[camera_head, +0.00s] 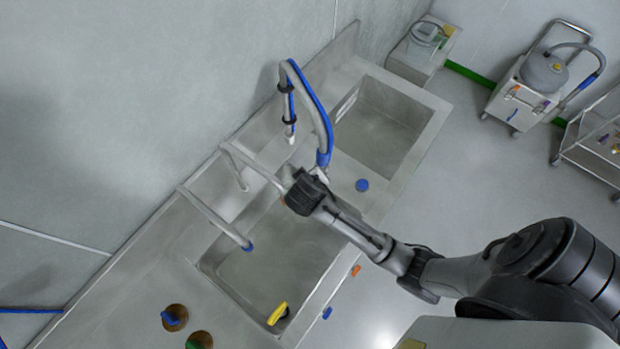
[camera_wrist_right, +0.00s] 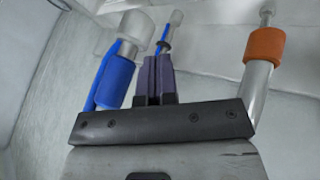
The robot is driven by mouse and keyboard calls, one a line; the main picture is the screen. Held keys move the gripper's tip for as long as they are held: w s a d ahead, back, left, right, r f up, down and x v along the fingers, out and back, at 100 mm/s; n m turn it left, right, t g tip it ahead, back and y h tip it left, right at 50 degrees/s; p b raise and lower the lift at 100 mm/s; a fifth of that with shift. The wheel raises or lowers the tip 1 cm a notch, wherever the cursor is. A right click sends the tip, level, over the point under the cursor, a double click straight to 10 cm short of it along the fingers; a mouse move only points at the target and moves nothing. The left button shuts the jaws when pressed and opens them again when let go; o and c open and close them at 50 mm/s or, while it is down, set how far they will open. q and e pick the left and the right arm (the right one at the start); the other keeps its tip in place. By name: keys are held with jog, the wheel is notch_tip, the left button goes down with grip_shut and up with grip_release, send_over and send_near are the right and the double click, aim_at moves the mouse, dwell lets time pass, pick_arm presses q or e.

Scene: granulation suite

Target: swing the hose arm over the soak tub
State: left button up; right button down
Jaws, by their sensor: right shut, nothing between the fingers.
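The hose arm (camera_head: 312,95) is a grey arched pipe with a blue hose and a hanging spray end (camera_head: 291,130). It stands at the back of the steel sink, near the wall between two basins: the near basin (camera_head: 270,270) and the far basin (camera_head: 385,125). I cannot tell which is the soak tub. My right gripper (camera_wrist_right: 155,80) is shut and empty. In the right wrist view its fingers lie between a blue-sleeved pipe (camera_wrist_right: 115,82) and an orange-sleeved pipe (camera_wrist_right: 264,46), with no clear contact. In the head view my wrist hides the fingers. My left gripper is not in view.
A cart (camera_head: 525,95) stands far right; the floor between is clear.

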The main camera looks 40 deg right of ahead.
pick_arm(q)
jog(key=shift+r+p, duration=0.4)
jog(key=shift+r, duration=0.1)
pick_arm(e)
jog(key=shift+x, duration=2.7)
